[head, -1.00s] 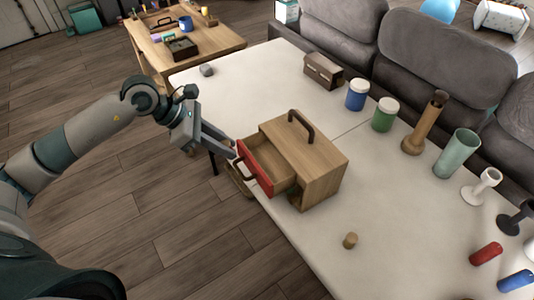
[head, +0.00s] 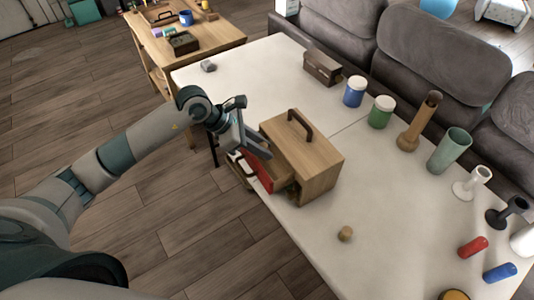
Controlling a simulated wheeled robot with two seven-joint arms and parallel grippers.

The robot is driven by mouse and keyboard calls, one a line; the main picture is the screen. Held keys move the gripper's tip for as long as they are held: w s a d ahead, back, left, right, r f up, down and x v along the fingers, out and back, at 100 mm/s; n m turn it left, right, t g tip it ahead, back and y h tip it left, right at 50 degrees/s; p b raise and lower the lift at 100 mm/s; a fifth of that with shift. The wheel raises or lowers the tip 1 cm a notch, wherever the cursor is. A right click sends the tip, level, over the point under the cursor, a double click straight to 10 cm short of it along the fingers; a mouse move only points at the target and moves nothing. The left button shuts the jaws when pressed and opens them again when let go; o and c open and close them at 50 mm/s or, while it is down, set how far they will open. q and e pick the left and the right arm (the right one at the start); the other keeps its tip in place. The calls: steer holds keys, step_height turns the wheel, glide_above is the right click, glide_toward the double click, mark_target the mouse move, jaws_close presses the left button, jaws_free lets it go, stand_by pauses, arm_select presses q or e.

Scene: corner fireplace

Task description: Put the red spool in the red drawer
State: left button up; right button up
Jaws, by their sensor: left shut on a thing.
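The red spool (head: 473,246) lies on its side on the white table at the right, near a blue one. The red drawer (head: 265,178) has a red front and stands out from the left side of a wooden cabinet (head: 319,171). My left gripper (head: 262,149) is at this drawer, shut on it; its fingers hide much of the drawer's inside and upper edge. Which part they grip is hard to tell. My right gripper is not in view.
A blue spool (head: 500,272) and a small wooden piece (head: 345,233) lie on the white table (head: 400,220). Jars, a tall wooden vase (head: 419,122) and a green cup (head: 449,151) line the sofa side. The table's front middle is mostly clear.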

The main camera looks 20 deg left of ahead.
arm_select(q)
steer(key=shift+d+f+p, duration=0.15)
steer(key=shift+f+p, duration=0.2)
steer(key=shift+f, duration=0.1)
steer(key=shift+p+x, duration=0.7)
steer(key=shift+x, duration=0.15)
steer(key=g+y+p, duration=0.1)
steer(key=y+p, duration=0.1)
steer(key=p, duration=0.2)
steer(key=shift+y, duration=0.4)
steer(key=shift+g+p, duration=0.3)
steer(key=shift+p, duration=0.05)
steer(key=shift+f, duration=1.05)
